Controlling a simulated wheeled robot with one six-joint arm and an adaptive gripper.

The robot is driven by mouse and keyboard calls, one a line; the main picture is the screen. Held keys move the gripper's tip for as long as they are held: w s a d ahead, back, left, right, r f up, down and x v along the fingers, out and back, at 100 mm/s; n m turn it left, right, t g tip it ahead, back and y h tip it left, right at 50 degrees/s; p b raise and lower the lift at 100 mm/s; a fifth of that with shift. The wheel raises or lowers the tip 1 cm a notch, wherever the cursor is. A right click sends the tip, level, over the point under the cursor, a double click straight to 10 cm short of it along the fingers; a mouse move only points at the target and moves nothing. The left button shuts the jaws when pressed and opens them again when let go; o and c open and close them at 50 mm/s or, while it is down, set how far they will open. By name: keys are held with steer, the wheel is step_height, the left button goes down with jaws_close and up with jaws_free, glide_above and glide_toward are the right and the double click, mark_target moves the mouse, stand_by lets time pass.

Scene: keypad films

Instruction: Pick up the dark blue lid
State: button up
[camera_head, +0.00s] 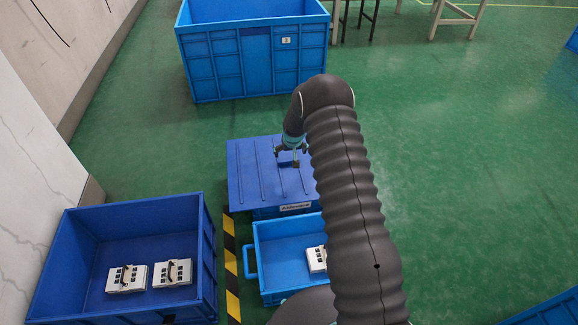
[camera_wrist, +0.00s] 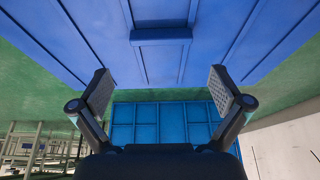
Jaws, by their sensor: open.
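The dark blue lid (camera_head: 248,180) lies flat on a box in the middle of the head view, with raised ribs across its top. In the wrist view the lid (camera_wrist: 75,45) fills the upper part, and its raised handle (camera_wrist: 160,36) is at the top centre. My gripper (camera_head: 289,153) is over the lid near the handle. In the wrist view my gripper (camera_wrist: 160,85) is open, with two textured pads wide apart and nothing between them. The handle is beyond the pads. The arm hides the lid's right side in the head view.
A light blue crate (camera_head: 249,262) with a white keypad device stands in front of the lidded box. A dark blue crate (camera_head: 55,250) with two keypad devices (camera_head: 127,278) is at left. A large blue container (camera_head: 250,72) stands behind. Green floor (camera_head: 460,150) at right is clear.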

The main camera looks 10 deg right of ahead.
mark_target(289, 160)
steer(key=shift+x, duration=3.8)
steer(key=shift+c, duration=0.3)
steer(key=c, duration=1.2)
